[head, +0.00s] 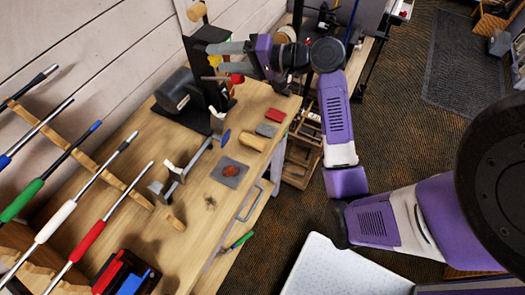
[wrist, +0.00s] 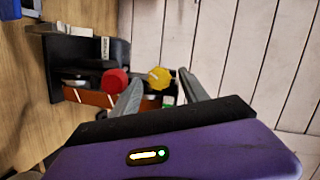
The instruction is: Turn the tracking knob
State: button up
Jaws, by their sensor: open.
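A black upright machine (head: 205,90) stands on the wooden bench against the wall. Its panel carries a red knob (wrist: 115,80) and a yellow knob (wrist: 159,77) in the wrist view. Which one is the tracking knob I cannot read. In the head view the red knob (head: 237,79) shows below my fingers and the yellow one is mostly hidden by them. My gripper (wrist: 160,80) is open and empty, its fingers pointing at the panel. The yellow knob appears between the fingertips; whether they touch it I cannot tell. The red knob lies left of them.
A wooden knob-like piece (head: 196,12) projects above my fingers.

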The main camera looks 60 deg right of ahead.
jog(key=n+b, duration=0.1)
jog(key=b, duration=0.1)
jog(key=n+h+b, duration=0.1)
jog(key=n+b, duration=0.1)
jog(key=shift+a+f+n, duration=0.1)
jog(key=shift+f+n, duration=0.1)
jog(key=shift+n, duration=0.1)
jog(key=shift+s+r+n+g+h, duration=0.2)
jog(key=shift+n+g+h, duration=0.1)
jog(key=s+d+r+m+t+h+b, duration=0.1)
jog(key=s+d+r+h+b, duration=0.15)
jog(key=s, duration=0.35)
jog(key=s+f+m+h+b, duration=0.2)
jog(key=s+f+m+h, duration=0.15)
jog(key=f+h, duration=0.5)
jog(key=s+a+f+n+y+b, duration=0.2)
jog(key=s+a+f, duration=0.3)
jog(key=a+f, duration=0.3)
jog(key=s+a+f+n+y+b, duration=0.2)
jog(key=s+a+f+n+b, duration=0.2)
jog(key=s+a+f, duration=0.2)
jog(key=shift+s+a+f+n, duration=0.35)
jog(key=shift+a+f, duration=0.65)
jog(key=shift+a, duration=1.35)
